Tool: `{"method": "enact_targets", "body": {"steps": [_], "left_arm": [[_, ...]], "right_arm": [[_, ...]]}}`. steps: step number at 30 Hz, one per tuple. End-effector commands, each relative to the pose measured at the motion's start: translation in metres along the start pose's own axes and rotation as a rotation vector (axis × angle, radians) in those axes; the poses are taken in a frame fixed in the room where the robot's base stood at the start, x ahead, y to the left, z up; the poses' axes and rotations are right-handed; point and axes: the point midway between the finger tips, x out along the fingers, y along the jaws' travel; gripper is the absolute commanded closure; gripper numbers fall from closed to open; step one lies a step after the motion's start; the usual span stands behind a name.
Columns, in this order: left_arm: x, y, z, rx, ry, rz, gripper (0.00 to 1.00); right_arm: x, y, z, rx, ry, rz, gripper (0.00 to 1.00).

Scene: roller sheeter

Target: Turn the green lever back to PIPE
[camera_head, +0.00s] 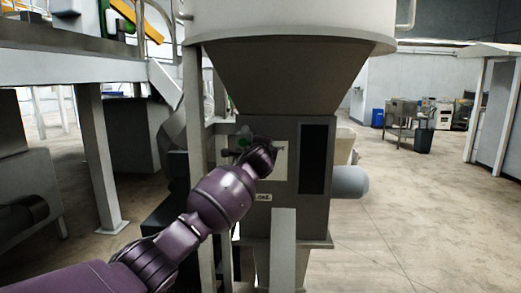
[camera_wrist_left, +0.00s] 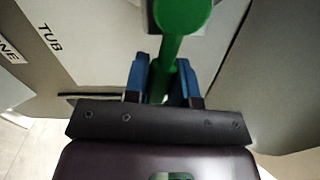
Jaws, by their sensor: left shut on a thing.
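The green lever (camera_wrist_left: 178,22) hangs from its round hub at the top of the left wrist view, and its handle runs down between the two blue fingers of my left gripper (camera_wrist_left: 162,78). The fingers are shut on the handle. In the head view only a small green part of the lever (camera_head: 243,141) shows, on the front of the grey machine housing (camera_head: 285,215); my purple wrist hides most of the rest. A label reading "TUB" (camera_wrist_left: 48,41) is left of the lever in the wrist view. No PIPE label is readable. My right gripper is out of view.
A dark panel (camera_head: 314,160) is right of the lever. A grey cylinder (camera_head: 350,182) sticks out at the right. Steel posts (camera_head: 103,160) stand at the left. The floor at the right is open.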

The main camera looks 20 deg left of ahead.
Motion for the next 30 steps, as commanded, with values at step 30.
{"method": "enact_targets", "body": {"steps": [30], "left_arm": [[0.000,-0.011,0.002,-0.198,-0.001,0.001,0.65]], "right_arm": [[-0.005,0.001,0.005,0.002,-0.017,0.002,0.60]]}}
